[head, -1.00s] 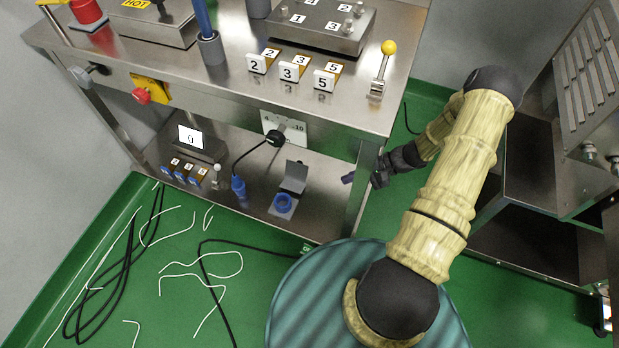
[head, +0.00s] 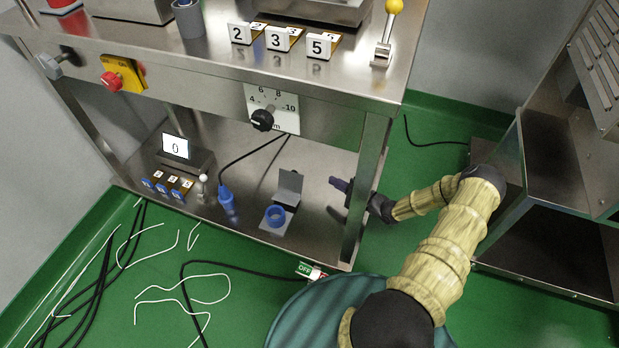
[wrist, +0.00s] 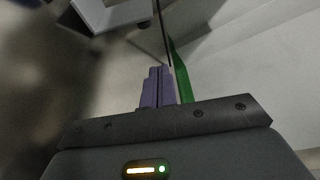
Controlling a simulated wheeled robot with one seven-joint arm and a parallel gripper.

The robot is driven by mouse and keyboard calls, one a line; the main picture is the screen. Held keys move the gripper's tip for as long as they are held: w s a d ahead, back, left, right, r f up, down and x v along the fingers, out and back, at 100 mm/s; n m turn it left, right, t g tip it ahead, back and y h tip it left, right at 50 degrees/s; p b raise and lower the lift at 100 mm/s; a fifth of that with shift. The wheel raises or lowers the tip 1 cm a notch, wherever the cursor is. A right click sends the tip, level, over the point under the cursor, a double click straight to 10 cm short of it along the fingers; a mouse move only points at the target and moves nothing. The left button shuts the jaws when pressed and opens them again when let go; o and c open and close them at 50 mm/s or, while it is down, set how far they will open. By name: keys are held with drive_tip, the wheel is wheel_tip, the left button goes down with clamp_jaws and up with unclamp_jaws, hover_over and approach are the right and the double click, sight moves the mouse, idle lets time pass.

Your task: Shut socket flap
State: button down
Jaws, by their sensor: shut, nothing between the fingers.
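The grey socket flap (head: 289,185) stands raised, hinged at the back of a blue round socket (head: 274,216) on the lower shelf. A blue plug (head: 227,197) on a black cable is left of the socket, apart from it. My gripper (head: 338,184) reaches in past the table's right front leg, to the right of the flap and apart from it. Its purple fingers are together and empty in the wrist view (wrist: 158,88).
The metal table leg (head: 367,190) stands close to my gripper. The lower shelf (head: 320,215) is bare between the flap and the leg. A small display (head: 176,147) and several switches sit at its left. The table top's edge overhangs the shelf.

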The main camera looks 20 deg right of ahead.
sight(292, 182)
drive_tip(key=shift+a, duration=0.1)
drive_tip(key=b+x, duration=0.2)
drive_tip(key=x, duration=0.1)
drive_tip(key=b+x, duration=0.2)
drive_tip(key=x, duration=0.1)
drive_tip(key=b+x, duration=0.2)
drive_tip(key=x, duration=0.2)
drive_tip(key=shift+s+f, duration=0.1)
drive_tip(key=shift+f, duration=0.2)
drive_tip(key=shift+s+a+r+b, duration=0.45)
drive_tip(key=shift+s+a, duration=0.05)
drive_tip(key=shift+s, duration=0.25)
drive_tip(key=shift+s+a+r+b, duration=0.45)
drive_tip(key=shift+s+a+r, duration=0.1)
drive_tip(key=shift+s, duration=0.2)
drive_tip(key=shift+s+r+p, duration=0.1)
drive_tip(key=shift+r+p, duration=0.05)
drive_tip(key=shift+p, duration=0.4)
